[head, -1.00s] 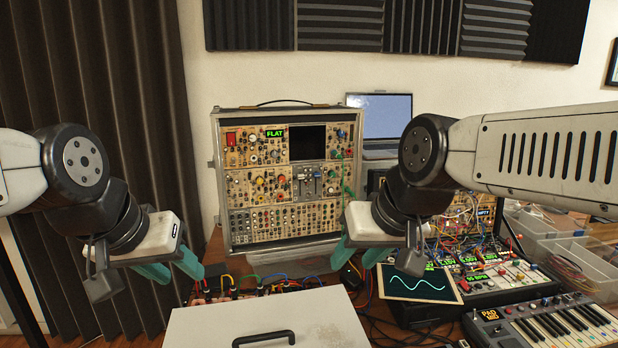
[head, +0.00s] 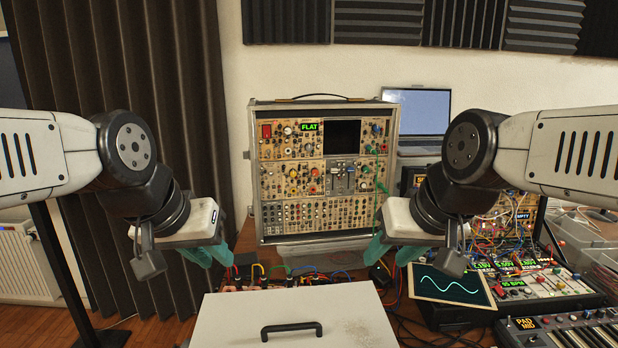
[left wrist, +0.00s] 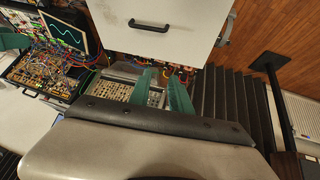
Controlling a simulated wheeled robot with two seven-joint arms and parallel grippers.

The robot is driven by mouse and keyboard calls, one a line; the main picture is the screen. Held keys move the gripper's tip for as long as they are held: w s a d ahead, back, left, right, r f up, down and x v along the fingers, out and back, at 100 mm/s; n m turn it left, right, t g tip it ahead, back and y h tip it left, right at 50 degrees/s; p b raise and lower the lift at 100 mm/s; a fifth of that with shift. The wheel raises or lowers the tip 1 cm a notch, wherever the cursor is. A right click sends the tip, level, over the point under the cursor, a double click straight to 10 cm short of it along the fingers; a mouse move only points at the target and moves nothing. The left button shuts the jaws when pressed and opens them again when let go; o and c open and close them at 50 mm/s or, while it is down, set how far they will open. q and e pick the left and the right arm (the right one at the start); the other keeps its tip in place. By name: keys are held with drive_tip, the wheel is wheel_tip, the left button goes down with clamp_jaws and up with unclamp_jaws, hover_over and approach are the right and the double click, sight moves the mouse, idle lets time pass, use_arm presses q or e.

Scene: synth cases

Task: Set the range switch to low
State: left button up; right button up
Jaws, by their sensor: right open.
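A second case (head: 513,228) with an "EMPTY" display stands at the right, partly behind my right arm. I cannot tell which part is the range switch; the labels are too small. My left gripper (head: 208,254) is open and empty, left of the upright case and apart from it; its teal fingers also show in the left wrist view (left wrist: 163,84). My right gripper (head: 393,252) is open and empty, at the case's lower right.
A pale panel with a black handle (head: 291,329) fills the front middle. A screen with a wave (head: 450,283), a mixer-like box (head: 540,284) and a keyboard (head: 565,330) lie at the right. Loose cables (head: 290,272) run below the case. A laptop (head: 425,112) stands behind.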

use_arm(q)
drive_tip(key=w+r+n, duration=0.1)
drive_tip(key=w, duration=0.5)
drive_tip(key=w+r+n+t, duration=0.1)
drive_tip(key=w+r, duration=0.1)
drive_tip(key=w, duration=0.3)
drive_tip(key=w+a+r+n, duration=0.1)
drive_tip(key=w+r, duration=0.1)
drive_tip(key=w, duration=0.4)
drive_tip(key=shift+w+r+y, duration=0.1)
drive_tip(key=shift+w+y, duration=0.2)
drive_tip(key=shift+y, duration=0.1)
clamp_jaws()
drive_tip(key=w+d+r+n+t, duration=0.1)
drive_tip(key=w+d, duration=0.1)
drive_tip(key=w, duration=0.7)
drive_tip(key=w+d+r+n+t+y, duration=0.1)
drive_tip(key=w+d+n, duration=0.1)
drive_tip(key=w, duration=0.7)
drive_tip(key=shift+d+r+t+y, duration=0.3)
drive_tip(key=shift+d+t, duration=0.1)
drive_tip(key=shift+d, duration=0.2)
